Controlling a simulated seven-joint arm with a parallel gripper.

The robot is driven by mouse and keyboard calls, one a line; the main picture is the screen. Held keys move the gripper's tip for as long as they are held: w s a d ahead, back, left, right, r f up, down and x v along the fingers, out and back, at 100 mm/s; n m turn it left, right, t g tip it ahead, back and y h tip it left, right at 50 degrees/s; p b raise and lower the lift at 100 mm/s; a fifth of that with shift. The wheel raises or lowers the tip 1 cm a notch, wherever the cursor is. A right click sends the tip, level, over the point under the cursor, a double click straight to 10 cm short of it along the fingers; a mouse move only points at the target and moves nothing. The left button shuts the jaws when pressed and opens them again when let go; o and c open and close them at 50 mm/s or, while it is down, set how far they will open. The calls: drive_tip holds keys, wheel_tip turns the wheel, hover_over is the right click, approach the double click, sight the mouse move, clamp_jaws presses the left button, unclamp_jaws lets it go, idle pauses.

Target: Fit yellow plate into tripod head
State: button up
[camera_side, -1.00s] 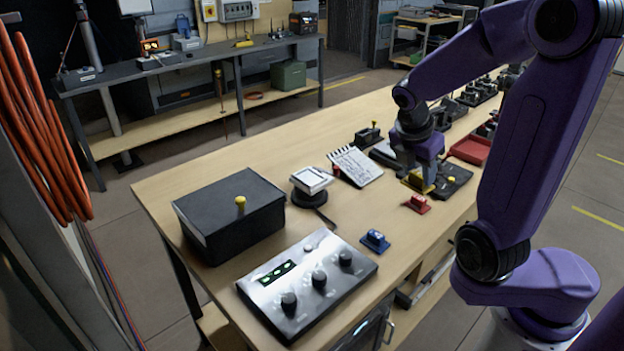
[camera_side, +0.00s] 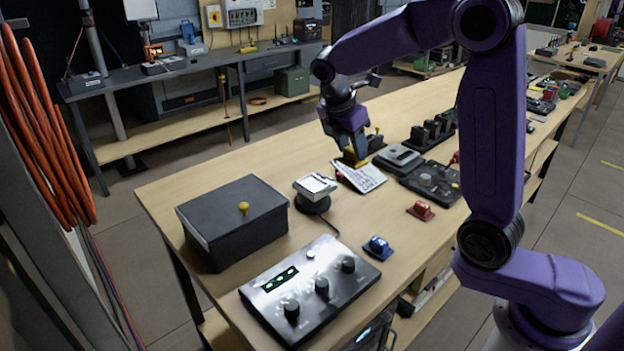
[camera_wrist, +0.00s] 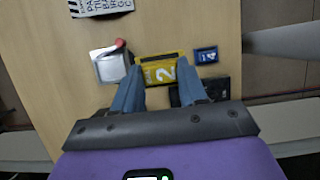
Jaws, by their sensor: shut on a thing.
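My gripper (camera_side: 350,150) is shut on the yellow plate (camera_side: 352,158), which hangs in the air above the back part of the workbench. In the wrist view the plate (camera_wrist: 160,70), marked with a 2, sits between the fingertips (camera_wrist: 150,78). What looks like the tripod head (camera_side: 315,187) has a pale square top on a round dark base, to the left of and lower than the plate in the side view. Its pale top (camera_wrist: 109,66) is left of the plate in the wrist view, with a red knob beside it. The plate and head are apart.
A spiral notepad (camera_side: 360,175) lies beside the head. A black box (camera_side: 230,220) and a control panel (camera_side: 310,287) are at the near left. A blue plate (camera_side: 378,247) and a red plate (camera_side: 421,210) lie nearer the front. A dark tray (camera_side: 432,180) is at right.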

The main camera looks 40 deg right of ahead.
drive_tip(key=w+f, duration=0.3)
drive_tip(key=w, duration=0.1)
drive_tip(key=w+f, duration=0.3)
drive_tip(key=w, duration=0.1)
drive_tip(key=w+f, duration=0.3)
drive_tip(key=w, duration=0.2)
drive_tip(key=shift+d+f, duration=0.1)
drive_tip(key=shift+f, duration=1.7)
drive_tip(key=shift+f, duration=0.1)
drive_tip(key=o, duration=1.2)
